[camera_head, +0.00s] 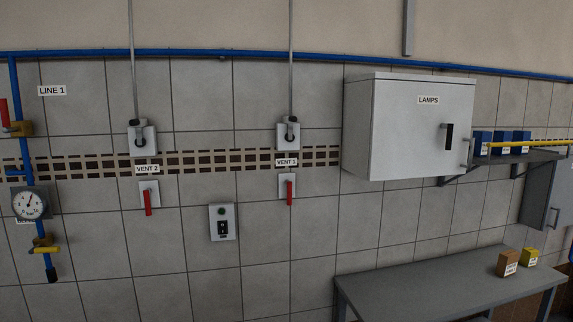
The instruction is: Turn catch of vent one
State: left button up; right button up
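The VENT 1 label (287,162) is on the tiled wall near the middle. Above it is a light switch box (282,139) with a dark catch (291,130) on its front, fed by a vertical conduit. Below the label is a small plate (281,187) with a red lever (290,192) pointing down. A similar pair, a box (149,139) with a dark catch and a plate with a red lever (148,202), stands at the VENT 2 label (147,169) to the left. Neither of my grippers is in view.
A grey LAMPS cabinet (400,130) juts from the wall right of vent one. A grey table (430,285) with two small boxes stands below it. A box with a green button (222,212) sits between the vents. Blue pipework with a gauge (29,205) is at left.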

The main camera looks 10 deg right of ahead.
aim_at(289, 184)
jog(key=z, duration=0.2)
jog(key=i, duration=1.5)
jog(key=u, duration=0.15)
